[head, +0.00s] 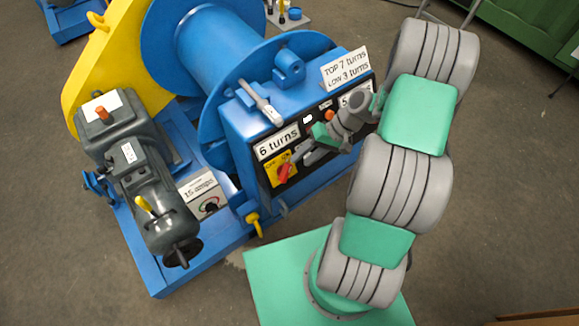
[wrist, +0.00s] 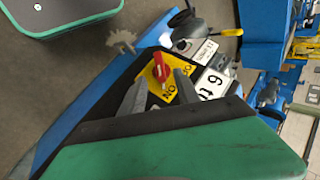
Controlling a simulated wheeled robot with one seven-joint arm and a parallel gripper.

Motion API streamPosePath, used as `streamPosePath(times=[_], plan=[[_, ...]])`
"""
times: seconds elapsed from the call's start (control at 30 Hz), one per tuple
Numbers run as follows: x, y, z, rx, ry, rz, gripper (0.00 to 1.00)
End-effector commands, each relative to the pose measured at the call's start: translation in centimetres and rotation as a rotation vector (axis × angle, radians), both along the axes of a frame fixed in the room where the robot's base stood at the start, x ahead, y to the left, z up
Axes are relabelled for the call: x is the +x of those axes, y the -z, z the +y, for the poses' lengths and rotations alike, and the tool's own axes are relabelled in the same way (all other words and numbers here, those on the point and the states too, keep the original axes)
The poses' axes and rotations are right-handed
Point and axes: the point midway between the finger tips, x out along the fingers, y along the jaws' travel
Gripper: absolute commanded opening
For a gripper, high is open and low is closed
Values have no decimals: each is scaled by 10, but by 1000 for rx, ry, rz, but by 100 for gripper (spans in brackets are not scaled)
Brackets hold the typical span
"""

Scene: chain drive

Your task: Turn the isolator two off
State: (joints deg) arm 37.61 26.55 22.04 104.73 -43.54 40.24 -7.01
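A red rotary isolator handle (head: 285,171) sits on a yellow plate on the black front panel of the blue machine, below the "6 turns" label. I cannot tell which mark the handle points at, and no isolator number is readable. My gripper (head: 306,157) is close to the panel, just right of the handle. In the wrist view its two grey fingers (wrist: 160,82) are apart with nothing between them, and appear short of the handle.
The "6 turns" label (head: 278,142) is just above the handle. A lever (head: 261,103) lies on top of the machine's box. A "15 amps" box (head: 204,195) with a dial and a grey motor (head: 140,165) stand at left. A yellow-handled part (head: 253,221) is below the panel.

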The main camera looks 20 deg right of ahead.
Motion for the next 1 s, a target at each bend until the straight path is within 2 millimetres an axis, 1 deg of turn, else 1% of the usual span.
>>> streamPosePath(times=[0.1,0.17,0.4,0.5,0.6,0.8,1.0], plan=[[0,10,4,21,8,-2,38],[0,17,11,22,5,-1,38],[3,51,38,19,7,0,38],[4,60,44,17,9,-1,38],[5,64,47,16,9,-1,38],[5,64,47,16,9,-2,37],[5,64,47,16,9,-2,21]])
